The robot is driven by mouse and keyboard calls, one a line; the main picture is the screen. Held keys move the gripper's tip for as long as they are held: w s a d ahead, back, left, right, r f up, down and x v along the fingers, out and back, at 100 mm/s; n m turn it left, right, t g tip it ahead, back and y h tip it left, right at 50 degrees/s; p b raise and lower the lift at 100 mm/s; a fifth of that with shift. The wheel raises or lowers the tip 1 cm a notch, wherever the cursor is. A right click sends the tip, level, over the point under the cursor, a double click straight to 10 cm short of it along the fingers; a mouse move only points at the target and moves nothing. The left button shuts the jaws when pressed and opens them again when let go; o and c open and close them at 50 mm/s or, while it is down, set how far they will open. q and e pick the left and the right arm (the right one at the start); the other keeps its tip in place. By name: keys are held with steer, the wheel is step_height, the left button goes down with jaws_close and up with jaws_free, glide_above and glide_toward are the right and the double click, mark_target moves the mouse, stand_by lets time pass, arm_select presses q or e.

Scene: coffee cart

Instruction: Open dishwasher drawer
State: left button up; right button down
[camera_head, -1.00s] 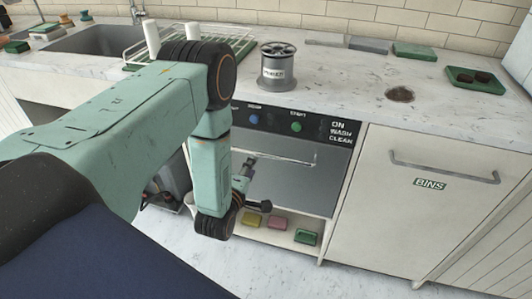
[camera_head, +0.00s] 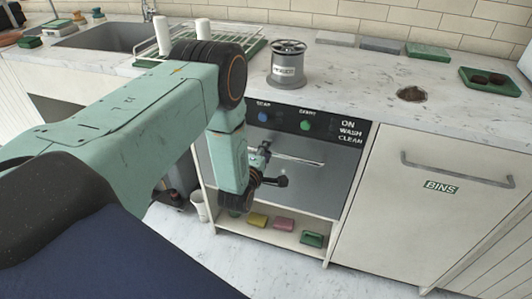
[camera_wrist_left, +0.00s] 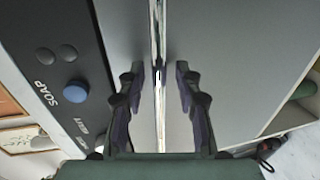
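The dishwasher drawer (camera_head: 325,185) has a grey front under a dark control panel, and it is closed. Its thin metal handle (camera_head: 300,159) runs across the upper front. My left gripper (camera_head: 266,166) is in front of the handle's left part, partly hidden by its own arm. In the left wrist view the handle (camera_wrist_left: 158,25) runs upright in the picture, between the two dark fingers of the left gripper (camera_wrist_left: 159,72). The fingers are apart, with a visible gap on both sides of the bar. My right gripper is not in view.
The control panel (camera_head: 290,120) has a blue and a green button. A bins cabinet (camera_head: 430,215) stands to the right. Below the drawer, an open shelf holds yellow, pink and green blocks (camera_head: 284,225). A grey canister (camera_head: 287,65) stands on the counter above.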

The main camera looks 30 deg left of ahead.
arm_select(q)
jaws_close()
stand_by(0.3)
stand_by(0.5)
